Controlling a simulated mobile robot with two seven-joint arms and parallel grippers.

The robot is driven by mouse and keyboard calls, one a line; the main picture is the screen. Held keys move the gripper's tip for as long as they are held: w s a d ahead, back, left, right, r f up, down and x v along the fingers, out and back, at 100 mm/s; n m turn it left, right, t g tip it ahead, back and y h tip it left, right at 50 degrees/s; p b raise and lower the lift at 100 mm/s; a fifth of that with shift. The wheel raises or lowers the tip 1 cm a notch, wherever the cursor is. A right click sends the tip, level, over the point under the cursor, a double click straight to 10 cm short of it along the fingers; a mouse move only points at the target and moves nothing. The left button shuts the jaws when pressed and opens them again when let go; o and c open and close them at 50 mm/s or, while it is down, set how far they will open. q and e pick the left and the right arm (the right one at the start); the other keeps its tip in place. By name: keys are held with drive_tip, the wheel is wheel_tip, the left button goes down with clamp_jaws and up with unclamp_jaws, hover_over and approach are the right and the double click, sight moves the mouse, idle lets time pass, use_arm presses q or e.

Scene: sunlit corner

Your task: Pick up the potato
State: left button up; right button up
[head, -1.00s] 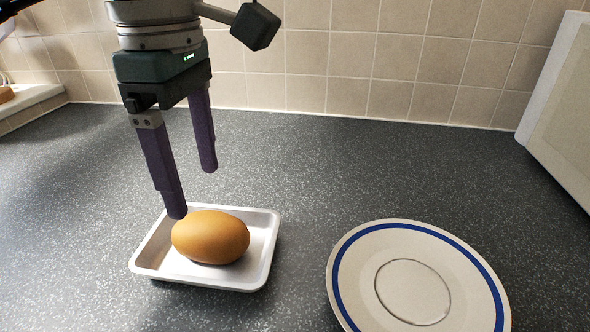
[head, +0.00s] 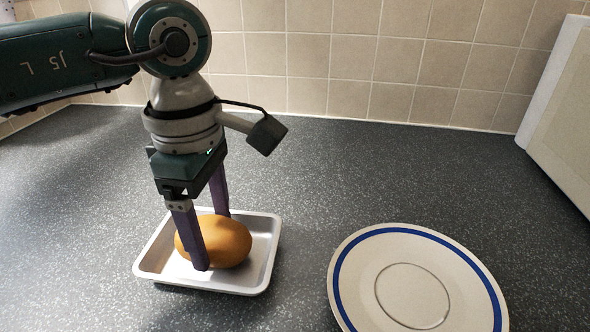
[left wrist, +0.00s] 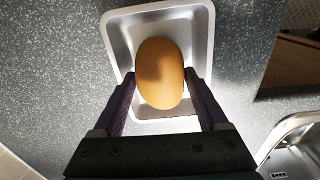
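The potato (head: 228,243), brown and smooth, lies in a small white tray (head: 262,262) on the dark counter. My left gripper (head: 212,243) points down into the tray. One finger is in front of the potato and the other behind it, its tip hidden. The left wrist view shows the potato (left wrist: 160,78) between the two fingers, inside the tray (left wrist: 120,30). The fingers are spread and very close to its sides; I cannot tell whether they touch it. My right gripper is in neither view.
A white plate with a blue ring (head: 350,270) lies to the right of the tray, with a gap between. A pale upright object (head: 560,110) stands at the right edge. A tiled wall (head: 400,60) closes the back. A metal basin (left wrist: 295,145) shows at lower right in the left wrist view.

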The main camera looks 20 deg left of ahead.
use_arm(q)
drive_tip(key=c, duration=0.9)
drive_tip(key=shift+c, duration=0.2)
drive_tip(key=shift+r, duration=0.15)
